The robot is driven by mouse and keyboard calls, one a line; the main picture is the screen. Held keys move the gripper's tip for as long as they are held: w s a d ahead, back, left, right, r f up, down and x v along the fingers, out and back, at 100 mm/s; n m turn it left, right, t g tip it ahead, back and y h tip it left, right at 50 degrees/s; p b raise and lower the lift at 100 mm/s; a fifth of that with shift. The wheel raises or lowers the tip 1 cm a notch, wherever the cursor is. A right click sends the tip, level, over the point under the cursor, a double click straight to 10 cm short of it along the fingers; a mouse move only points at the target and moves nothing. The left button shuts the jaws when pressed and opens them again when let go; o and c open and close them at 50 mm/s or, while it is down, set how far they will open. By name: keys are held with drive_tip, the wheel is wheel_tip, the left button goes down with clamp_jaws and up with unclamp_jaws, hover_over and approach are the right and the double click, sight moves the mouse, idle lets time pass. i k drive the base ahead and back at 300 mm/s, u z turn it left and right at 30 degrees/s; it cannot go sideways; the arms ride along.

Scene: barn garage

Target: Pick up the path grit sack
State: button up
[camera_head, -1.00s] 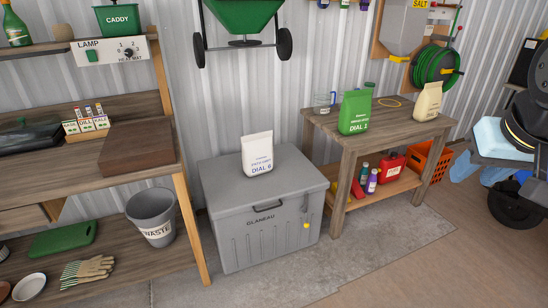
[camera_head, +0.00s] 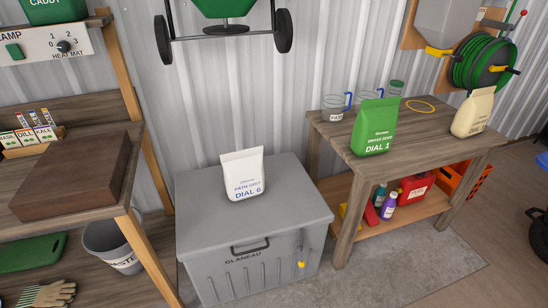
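The path grit sack (camera_head: 244,176) is a white upright bag printed "PATH GRIT" and "DIAL 6". It stands on the lid of the grey Glaneau chest (camera_head: 298,205), towards the back and left of the middle. Its front faces me and nothing covers it. My gripper does not show in the head camera view.
Right of the chest is a wooden bench (camera_head: 340,133) with a green grass seed sack (camera_head: 376,127), a cream sack (camera_head: 473,112) and measuring jugs. A wooden potting bench (camera_head: 103,203) and a waste bucket (camera_head: 108,243) stand left. Open floor (camera_head: 365,270) lies in front right.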

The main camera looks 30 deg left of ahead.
sight(243, 171)
drive_tip(key=u, duration=0.3)
drive_tip(key=i, duration=1.3)
drive_tip(key=u, duration=0.7)
drive_tip(key=k, duration=0.85)
drive_tip(key=u, duration=0.2)
drive_tip(key=i, duration=0.9)
drive_tip(key=z, duration=0.1)
